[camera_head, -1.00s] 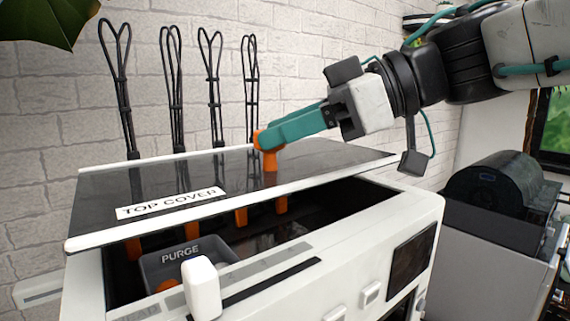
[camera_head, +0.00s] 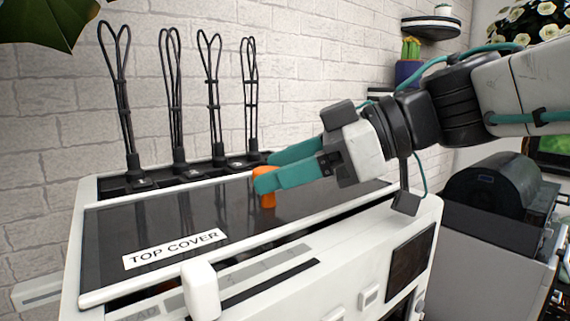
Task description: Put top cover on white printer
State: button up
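The top cover (camera_head: 150,225), a dark glossy panel with a white rim and a "TOP COVER" label, lies over the top of the white printer (camera_head: 345,265). It covers most of the opening. A dark gap shows under its front-left edge, so I cannot tell if it sits fully flush.
Several black looped cables (camera_head: 122,100) rise from a strip behind the cover, close to the brick wall. A white upright block (camera_head: 201,290) stands at the printer's front. A grey machine with a black drum (camera_head: 493,190) is at the right. A cactus pot (camera_head: 408,72) is behind my arm.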

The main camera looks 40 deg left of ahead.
jog(key=shift+r, duration=0.1)
jog(key=shift+w+d+r, duration=0.15)
jog(key=shift+d, duration=0.05)
jog(key=v, duration=1.1)
jog(key=shift+d+r, duration=0.2)
jog(key=shift+d, duration=0.05)
